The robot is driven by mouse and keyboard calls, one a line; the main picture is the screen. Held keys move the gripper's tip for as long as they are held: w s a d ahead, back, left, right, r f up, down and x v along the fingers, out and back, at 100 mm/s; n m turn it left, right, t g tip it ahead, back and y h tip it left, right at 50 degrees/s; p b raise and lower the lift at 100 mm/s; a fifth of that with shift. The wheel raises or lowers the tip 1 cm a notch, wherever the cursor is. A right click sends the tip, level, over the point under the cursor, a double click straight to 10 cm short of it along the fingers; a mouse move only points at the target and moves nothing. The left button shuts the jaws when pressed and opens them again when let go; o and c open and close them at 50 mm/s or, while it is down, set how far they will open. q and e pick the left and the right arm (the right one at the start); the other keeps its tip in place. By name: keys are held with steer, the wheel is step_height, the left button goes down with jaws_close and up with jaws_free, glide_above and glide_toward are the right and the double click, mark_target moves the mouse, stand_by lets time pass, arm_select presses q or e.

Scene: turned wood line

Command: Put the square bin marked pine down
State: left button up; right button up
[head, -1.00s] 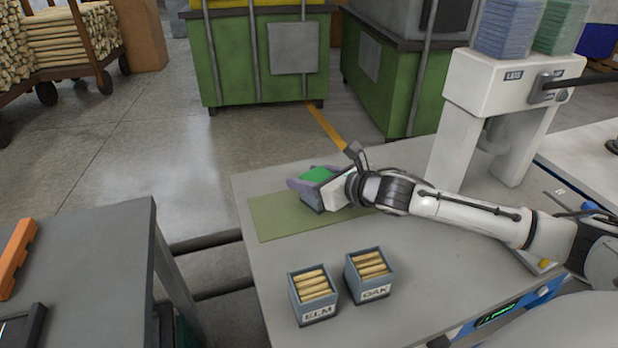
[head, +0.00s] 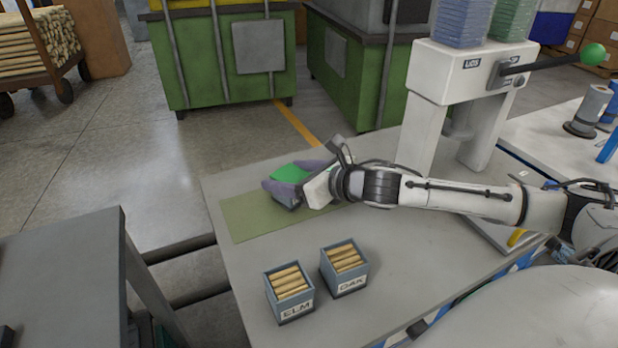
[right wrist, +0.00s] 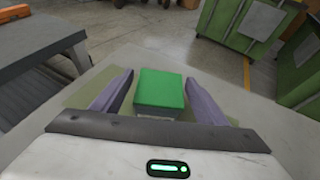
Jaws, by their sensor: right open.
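A square bin with a green top (head: 290,173) stands on the olive mat (head: 238,217) on the grey table; its marking is not readable from here. It also shows in the right wrist view (right wrist: 161,89), between the purple fingers, with a gap on each side. My right gripper (head: 296,186) is open around the bin. Two other square bins stand in front of the mat: one marked ELM (head: 294,307) and one marked OAK (head: 351,280), both filled with wooden pieces. My left gripper is not in view.
A white press-like machine marked LIDS (head: 424,85) stands at the table's back right, with stacked lids on top. Green wheeled containers (head: 195,65) stand on the floor behind. A separate grey table (head: 70,265) is at the left, across a gap. The table right of the bins is clear.

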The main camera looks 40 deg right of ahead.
mark_target(292, 176)
steer(key=v, duration=0.4)
steer(key=shift+s+d, duration=0.25)
steer(key=shift+s, duration=0.4)
steer(key=shift+s+a+r, duration=0.15)
steer(key=shift+s+r, duration=0.15)
steer(key=shift+r, duration=0.05)
steer(key=shift+s+r+p, duration=0.25)
steer(key=shift+s+p, duration=0.15)
steer(key=shift+p, duration=0.35)
steer(key=shift+p+v, duration=0.85)
steer(key=shift+p, duration=0.05)
steer(key=shift+w+f, duration=0.1)
